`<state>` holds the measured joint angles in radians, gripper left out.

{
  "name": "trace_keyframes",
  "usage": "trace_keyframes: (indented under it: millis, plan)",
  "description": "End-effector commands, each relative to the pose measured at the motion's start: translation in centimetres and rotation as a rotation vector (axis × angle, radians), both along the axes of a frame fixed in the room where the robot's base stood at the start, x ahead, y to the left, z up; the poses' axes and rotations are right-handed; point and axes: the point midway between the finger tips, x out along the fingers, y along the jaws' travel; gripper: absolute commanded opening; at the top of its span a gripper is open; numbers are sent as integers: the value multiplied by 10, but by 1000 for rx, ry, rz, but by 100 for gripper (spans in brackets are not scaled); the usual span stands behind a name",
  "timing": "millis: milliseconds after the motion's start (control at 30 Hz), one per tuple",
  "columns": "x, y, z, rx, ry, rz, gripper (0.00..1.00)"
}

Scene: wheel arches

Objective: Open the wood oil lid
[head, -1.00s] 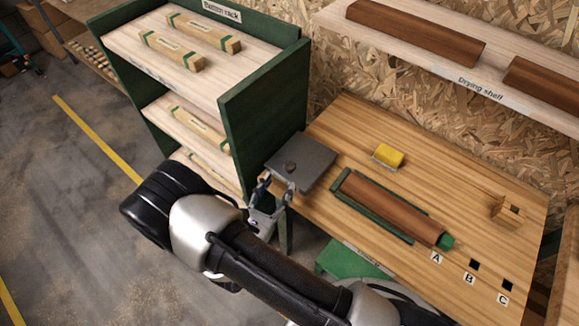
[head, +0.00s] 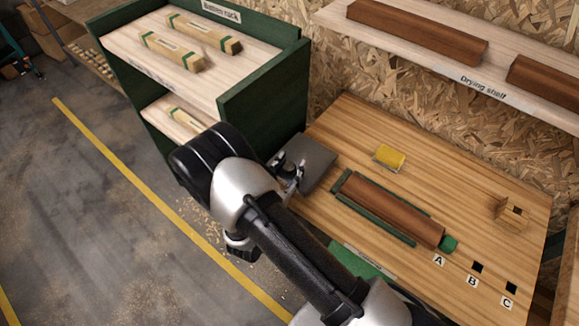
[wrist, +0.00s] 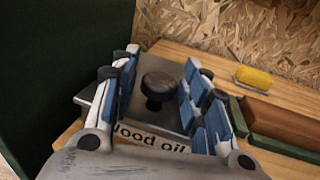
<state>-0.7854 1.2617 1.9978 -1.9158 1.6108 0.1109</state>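The wood oil container is a grey box whose flat lid (head: 318,160) shows at the left end of the workbench. In the wrist view the lid carries a dark round knob (wrist: 160,87), and a label reading "ood oil" (wrist: 152,138) shows on the near side, its first letter partly hidden. My gripper (wrist: 161,62) is open, with one blue-padded finger on each side of the knob and a gap to it on both sides. I cannot tell how deep the fingers reach. In the head view my gripper (head: 287,178) is at the box's left side, partly hidden by my arm. The lid looks closed.
A brown beam (head: 392,208) lies in a green holder right of the box. A yellow sponge (head: 390,157) lies behind it. The green rack (head: 262,95) stands close on the left. The drying shelf (head: 450,60) overhangs the back.

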Motion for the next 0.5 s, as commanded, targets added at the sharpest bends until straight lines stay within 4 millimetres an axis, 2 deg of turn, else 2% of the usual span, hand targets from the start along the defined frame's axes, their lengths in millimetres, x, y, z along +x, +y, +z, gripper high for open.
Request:
trace_keyframes:
  millis: [67,500]
  plan:
    - [0,0,0,0,0,0,34]
    - [0,0,0,0,0,0,5]
